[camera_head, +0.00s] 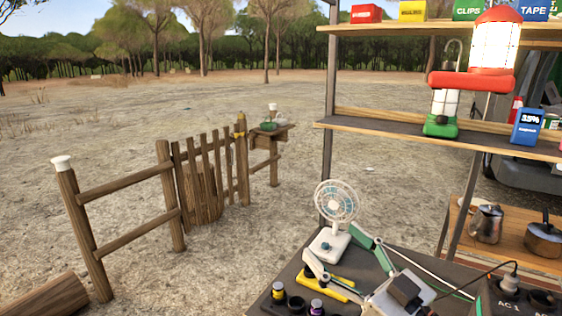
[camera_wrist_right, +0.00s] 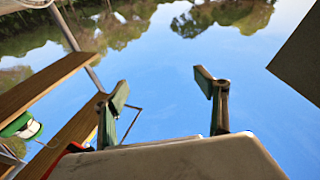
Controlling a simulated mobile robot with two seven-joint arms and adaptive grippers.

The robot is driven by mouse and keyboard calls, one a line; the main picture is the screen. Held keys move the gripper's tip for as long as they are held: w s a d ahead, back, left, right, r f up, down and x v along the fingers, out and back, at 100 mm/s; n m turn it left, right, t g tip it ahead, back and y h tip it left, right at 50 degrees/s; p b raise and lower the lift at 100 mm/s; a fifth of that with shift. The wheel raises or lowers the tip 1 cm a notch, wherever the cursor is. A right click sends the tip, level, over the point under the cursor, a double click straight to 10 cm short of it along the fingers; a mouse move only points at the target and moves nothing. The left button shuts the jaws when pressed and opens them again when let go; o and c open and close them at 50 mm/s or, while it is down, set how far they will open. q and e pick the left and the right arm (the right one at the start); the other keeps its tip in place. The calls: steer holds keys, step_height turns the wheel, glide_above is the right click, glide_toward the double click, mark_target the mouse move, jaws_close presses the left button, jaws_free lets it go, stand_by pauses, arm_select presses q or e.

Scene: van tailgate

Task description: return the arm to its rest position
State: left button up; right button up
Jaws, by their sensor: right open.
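My right gripper (camera_head: 334,246) is low in the head view, over the dark tabletop (camera_head: 262,304), with its two green-and-white fingers spread apart. In the right wrist view the same gripper (camera_wrist_right: 163,88) is open, with only sky and treetops between its fingers. It holds nothing. A small white desk fan (camera_head: 336,203) stands just behind the fingers in the head view; I cannot tell whether they touch it. My left gripper is not in view.
A yellow tool (camera_head: 326,288) and small dark jars (camera_head: 278,291) lie near the gripper. Wooden shelves (camera_head: 400,125) rise behind, carrying a red-topped lantern (camera_head: 492,50) and a green lantern (camera_head: 441,113). A kettle (camera_head: 487,223) and a pot (camera_head: 543,241) stand at the right. Open ground lies left.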

steer(key=s+d+f+g+h, duration=0.2)
steer(key=d+f+h, duration=0.3)
steer(key=f, duration=0.6)
steer(key=s+d+f+g+h, duration=0.2)
steer(key=d+f+h, duration=0.3)
steer(key=f, duration=0.5)
steer(key=s+d+f+m+g+h, duration=0.1)
steer(key=s+d+f+g+h, duration=0.2)
steer(key=s+d+f, duration=0.4)
steer(key=s+d+f+g+h, duration=0.3)
steer(key=s+d+f, duration=0.1)
steer(key=s+d, duration=0.45)
steer(key=w+a+f+m+t+y, duration=0.1)
steer(key=a+f+t+y, duration=0.1)
steer(key=a+f, duration=0.5)
steer(key=w+a+f+m+t+y, duration=0.1)
steer(key=a+f+t+y, duration=0.1)
steer(key=a+f+y, duration=0.3)
steer(key=shift+w+a+f+m, duration=0.4)
steer(key=shift+a+f, duration=0.6)
steer(key=shift+a, duration=0.85)
